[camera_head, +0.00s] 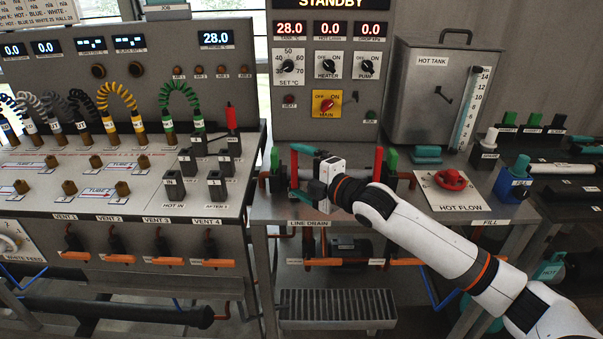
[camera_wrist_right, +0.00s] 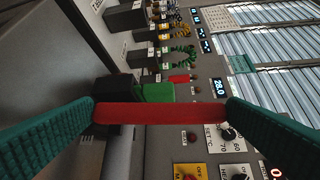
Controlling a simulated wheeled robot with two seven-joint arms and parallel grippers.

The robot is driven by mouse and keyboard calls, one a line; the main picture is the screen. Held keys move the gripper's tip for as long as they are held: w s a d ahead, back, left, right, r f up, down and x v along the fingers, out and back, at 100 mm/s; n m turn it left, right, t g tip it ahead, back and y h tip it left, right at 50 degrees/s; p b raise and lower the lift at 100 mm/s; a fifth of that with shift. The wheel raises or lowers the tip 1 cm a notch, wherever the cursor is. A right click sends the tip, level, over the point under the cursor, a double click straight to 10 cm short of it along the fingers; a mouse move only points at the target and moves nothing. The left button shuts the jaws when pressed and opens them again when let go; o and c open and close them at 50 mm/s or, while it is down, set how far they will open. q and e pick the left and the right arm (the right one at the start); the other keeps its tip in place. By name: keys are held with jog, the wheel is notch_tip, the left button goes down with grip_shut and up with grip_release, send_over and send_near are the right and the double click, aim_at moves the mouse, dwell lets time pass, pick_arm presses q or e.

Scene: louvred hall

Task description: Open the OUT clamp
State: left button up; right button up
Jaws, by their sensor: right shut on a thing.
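My right gripper (camera_head: 297,172) reaches left over the steel bench. Its two teal fingers are shut on an upright red lever (camera_head: 294,166). In the right wrist view the red lever (camera_wrist_right: 160,113) spans the gap between both fingertips. A green block (camera_wrist_right: 157,92) on a dark body sits just behind it; it also shows in the head view (camera_head: 275,160). A second red lever (camera_head: 378,163) with a green block (camera_head: 391,160) stands right of my gripper. I cannot read an OUT label on either clamp. My left gripper is not in view.
A grey hot tank (camera_head: 415,100) stands behind my right arm. A red valve wheel (camera_head: 451,180) on a HOT FLOW plate is right of it. A drain grate (camera_head: 335,308) lies below.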

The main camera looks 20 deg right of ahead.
jog(key=o, duration=1)
jog(key=shift+s, duration=0.1)
jog(key=shift+b+v, duration=0.75)
jog(key=shift+v, duration=5.25)
